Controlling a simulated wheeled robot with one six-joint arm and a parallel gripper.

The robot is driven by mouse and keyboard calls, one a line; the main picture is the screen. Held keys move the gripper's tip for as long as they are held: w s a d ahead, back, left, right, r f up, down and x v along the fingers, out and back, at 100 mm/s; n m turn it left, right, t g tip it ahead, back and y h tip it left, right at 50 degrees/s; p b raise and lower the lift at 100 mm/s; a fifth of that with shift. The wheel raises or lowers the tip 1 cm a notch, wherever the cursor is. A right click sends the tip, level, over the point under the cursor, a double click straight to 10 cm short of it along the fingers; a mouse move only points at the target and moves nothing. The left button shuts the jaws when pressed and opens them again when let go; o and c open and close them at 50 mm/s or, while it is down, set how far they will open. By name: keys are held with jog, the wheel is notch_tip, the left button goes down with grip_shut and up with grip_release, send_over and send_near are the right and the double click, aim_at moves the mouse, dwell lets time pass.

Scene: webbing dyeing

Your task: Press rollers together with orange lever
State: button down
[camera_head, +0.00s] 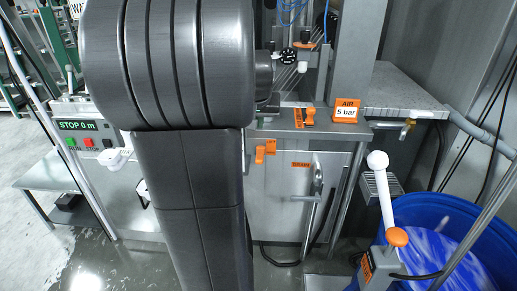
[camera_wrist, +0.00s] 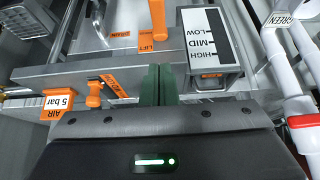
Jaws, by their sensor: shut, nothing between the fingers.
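A small orange lever (camera_head: 309,117) stands beside an orange label on the steel machine's top edge, left of the AIR sign. It also shows in the wrist view (camera_wrist: 95,94), left of my gripper (camera_wrist: 158,72). My gripper's dark green fingers are together and empty, apart from the lever. A second orange handle (camera_wrist: 157,18), by a LIFT label, lies beyond the fingertips; in the head view it hangs on the machine's front (camera_head: 260,154). In the head view my arm hides most of my gripper. I cannot clearly make out the rollers.
The orange AIR 5 bar sign (camera_head: 346,112) stands right of the lever. A HIGH/MID/LOW box (camera_wrist: 209,48) is close right of my fingers, with white pipes (camera_wrist: 292,75) further right.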

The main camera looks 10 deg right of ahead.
send_over(260, 154)
jog(key=s, duration=0.1)
jog(key=f, duration=0.8)
jog(key=shift+s+a+p, duration=0.1)
jog(key=shift+a+p, duration=0.15)
jog(key=shift+p, duration=0.15)
jog(key=f, duration=0.3)
jog(key=shift+s+f, duration=0.15)
jog(key=shift+s, duration=0.15)
jog(key=shift+a+f, duration=0.1)
jog(key=shift+f, duration=0.35)
jog(key=shift+s, duration=0.1)
jog(key=shift+f, duration=0.1)
